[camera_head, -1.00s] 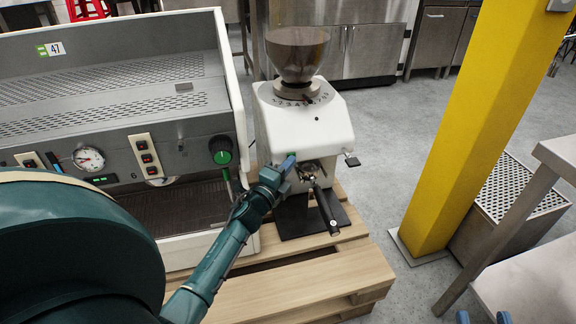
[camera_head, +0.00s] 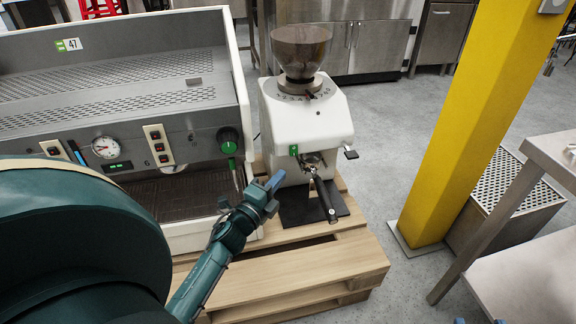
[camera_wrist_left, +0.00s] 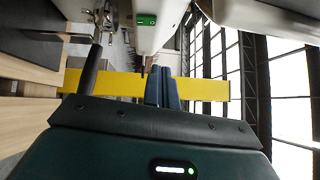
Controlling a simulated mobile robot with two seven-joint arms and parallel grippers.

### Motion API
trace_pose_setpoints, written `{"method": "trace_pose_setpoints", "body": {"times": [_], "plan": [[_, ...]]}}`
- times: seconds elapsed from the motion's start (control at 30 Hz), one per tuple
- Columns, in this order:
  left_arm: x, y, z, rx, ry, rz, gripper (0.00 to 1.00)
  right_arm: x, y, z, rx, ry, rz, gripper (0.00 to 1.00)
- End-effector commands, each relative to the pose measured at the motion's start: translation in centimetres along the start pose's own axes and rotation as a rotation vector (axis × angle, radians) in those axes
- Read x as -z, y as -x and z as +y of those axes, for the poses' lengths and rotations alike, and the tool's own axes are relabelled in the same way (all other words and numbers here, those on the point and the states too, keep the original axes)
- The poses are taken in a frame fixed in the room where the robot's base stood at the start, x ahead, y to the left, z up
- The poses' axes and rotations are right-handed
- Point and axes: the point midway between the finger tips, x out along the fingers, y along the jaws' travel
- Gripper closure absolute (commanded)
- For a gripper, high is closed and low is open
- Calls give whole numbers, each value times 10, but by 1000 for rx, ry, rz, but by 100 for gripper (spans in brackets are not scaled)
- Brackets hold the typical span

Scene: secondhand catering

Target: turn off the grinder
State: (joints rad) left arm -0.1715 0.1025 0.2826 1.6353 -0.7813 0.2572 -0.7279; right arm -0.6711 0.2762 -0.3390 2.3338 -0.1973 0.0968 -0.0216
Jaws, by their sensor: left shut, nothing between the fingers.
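The grinder (camera_head: 312,118) is a white machine with a dark hopper on top, standing upright on the wooden pallet. Its small green switch (camera_head: 293,150) is on the front, left of the portafilter (camera_head: 323,192); the switch also shows in the left wrist view (camera_wrist_left: 147,20). I cannot tell the switch's position. My left gripper (camera_head: 276,181) is shut and empty, in front of the grinder, below and left of the switch and apart from it. Its closed fingers show in the left wrist view (camera_wrist_left: 163,88). My right gripper (camera_head: 478,321) barely shows at the bottom edge, its blue tips apart.
The espresso machine (camera_head: 120,90) stands close on the grinder's left. A yellow pillar (camera_head: 465,120) and a steel table (camera_head: 540,270) are on the right. The pallet (camera_head: 290,275) has bare boards in front. A black mat lies under the grinder's front.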

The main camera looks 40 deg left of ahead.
Motion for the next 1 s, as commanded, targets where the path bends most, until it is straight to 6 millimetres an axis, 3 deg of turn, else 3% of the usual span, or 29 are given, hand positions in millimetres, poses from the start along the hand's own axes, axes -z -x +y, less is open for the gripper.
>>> {"method": "trace_pose_setpoints", "body": {"times": [0.23,1.0], "plan": [[0,19,-3,0,2,0,100,-2,2,0,-4,5,-13,64],[0,20,-3,0,1,1,100,-1,2,1,0,14,-11,64]]}}
